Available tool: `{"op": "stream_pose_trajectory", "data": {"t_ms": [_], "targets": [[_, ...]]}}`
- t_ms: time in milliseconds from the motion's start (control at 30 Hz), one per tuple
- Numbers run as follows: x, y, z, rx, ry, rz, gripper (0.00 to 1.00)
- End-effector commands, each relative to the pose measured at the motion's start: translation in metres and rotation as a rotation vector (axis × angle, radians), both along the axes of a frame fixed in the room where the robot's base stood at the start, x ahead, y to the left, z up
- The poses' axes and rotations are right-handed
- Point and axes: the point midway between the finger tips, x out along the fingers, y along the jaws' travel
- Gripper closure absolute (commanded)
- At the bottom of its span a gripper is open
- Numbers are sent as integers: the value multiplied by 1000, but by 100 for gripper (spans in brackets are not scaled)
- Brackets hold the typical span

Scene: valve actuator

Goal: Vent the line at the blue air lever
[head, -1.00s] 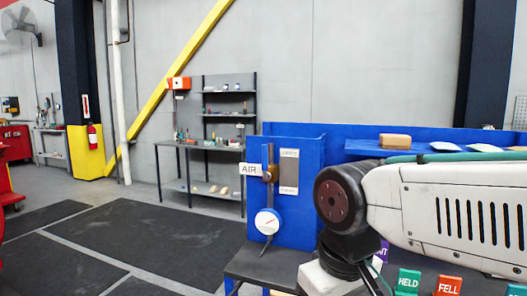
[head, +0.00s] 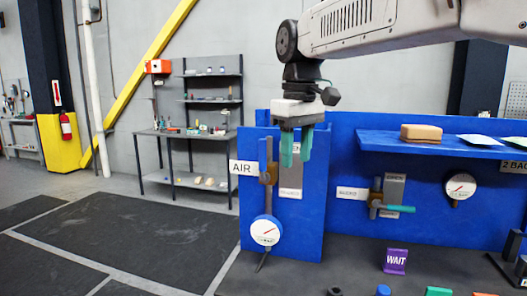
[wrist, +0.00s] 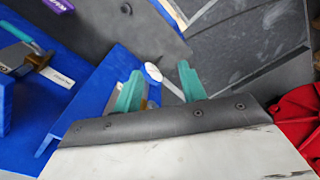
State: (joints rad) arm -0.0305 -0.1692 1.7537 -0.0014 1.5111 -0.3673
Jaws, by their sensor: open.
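The AIR label (head: 243,168) is on the left of a blue panel (head: 312,225). Beside it a brass-brown valve (head: 268,175) sits on a vertical pipe, above a white round gauge (head: 265,230). I cannot make out a blue lever on this valve. My gripper (head: 296,163) is open and empty, its two teal fingers pointing down. In the head view it is up and right of the valve, over the upper part of a grey placard (head: 290,190). In the wrist view the gripper (wrist: 160,70) has the gauge (wrist: 153,72) showing between its fingers; the valve is mostly hidden.
To the right, a second valve has a teal lever (head: 398,209) lying horizontal, with another gauge (head: 461,187). A blue shelf (head: 400,151) above carries a tan block (head: 421,132). A purple WAIT tag (head: 396,260) stands on the dark bench (head: 340,270). The floor at left is clear.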

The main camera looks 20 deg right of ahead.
Motion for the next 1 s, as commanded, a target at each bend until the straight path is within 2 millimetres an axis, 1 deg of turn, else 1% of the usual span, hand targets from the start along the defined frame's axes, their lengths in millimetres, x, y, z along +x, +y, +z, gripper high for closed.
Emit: {"op": "stream_pose_trajectory", "data": {"t_ms": [33, 67, 100, 200, 300, 400, 467, 567, 667, 900, 1000], "targets": [[31, 3, 10, -2, 10, 43, 59], [46, 5, 16, -2, 16, 70, 59], [65, 7, 22, -3, 20, 103, 59], [105, 11, 32, -5, 32, 176, 59], [133, 15, 37, -6, 40, 231, 59], [150, 17, 39, -6, 44, 265, 59], [155, 18, 40, -6, 46, 276, 59], [158, 19, 35, -6, 48, 285, 59], [158, 18, 22, -6, 50, 285, 59], [157, 18, -16, -7, 49, 284, 59], [158, 18, -28, -6, 48, 284, 59]]}}
